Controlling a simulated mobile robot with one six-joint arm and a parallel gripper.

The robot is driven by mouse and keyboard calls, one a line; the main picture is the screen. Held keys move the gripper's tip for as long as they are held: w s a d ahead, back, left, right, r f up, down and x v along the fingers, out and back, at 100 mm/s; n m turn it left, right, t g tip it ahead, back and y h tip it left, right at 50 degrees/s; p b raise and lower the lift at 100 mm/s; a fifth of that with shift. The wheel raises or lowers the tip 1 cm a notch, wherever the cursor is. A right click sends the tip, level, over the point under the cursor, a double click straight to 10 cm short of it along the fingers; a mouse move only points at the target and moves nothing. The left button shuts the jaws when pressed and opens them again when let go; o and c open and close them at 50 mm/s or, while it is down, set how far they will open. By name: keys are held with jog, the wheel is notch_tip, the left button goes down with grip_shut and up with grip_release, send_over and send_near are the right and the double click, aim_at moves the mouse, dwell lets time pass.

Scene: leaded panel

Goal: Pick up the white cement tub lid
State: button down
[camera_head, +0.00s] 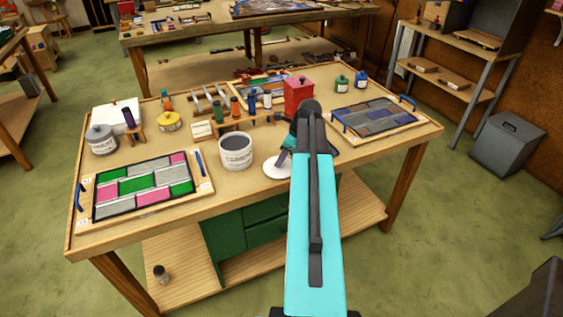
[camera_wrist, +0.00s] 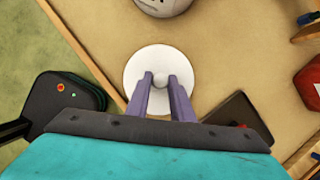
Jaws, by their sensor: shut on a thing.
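The white cement tub lid (camera_head: 277,169) is a round disc with a small knob. In the head view it is at the front of the table, right of the tub, partly covered by my arm. It also shows in the wrist view (camera_wrist: 160,62). My gripper (camera_wrist: 160,84) is shut on the lid's knob, with one purple finger on each side. In the head view the fingers (camera_head: 284,158) come down onto the lid. I cannot tell whether the lid touches the table. The white cement tub (camera_head: 236,154) stands open, with grey contents, just left of the lid.
A leaded panel with pink and green panes (camera_head: 145,185) lies at the left front. Another panel (camera_head: 375,118) lies on the right behind my arm. A red box (camera_head: 298,93) and several bottles stand behind. The table's front edge (camera_head: 230,193) is close to the lid.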

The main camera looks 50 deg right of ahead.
jog(key=shift+r, duration=0.1)
jog(key=shift+r+b, duration=0.7)
jog(key=shift+r, duration=0.75)
jog(key=s+d+r+b, duration=0.1)
jog(key=s+d+b, duration=0.1)
jog(key=s+d, duration=0.2)
jog(key=s+d+b, duration=0.1)
jog(key=s+d, duration=0.3)
jog(key=s, duration=0.5)
jog(key=shift+s+d+r+b, duration=0.25)
jog(key=shift+d+r+b, duration=0.1)
jog(key=shift+r, duration=0.05)
jog(key=shift+w, duration=0.1)
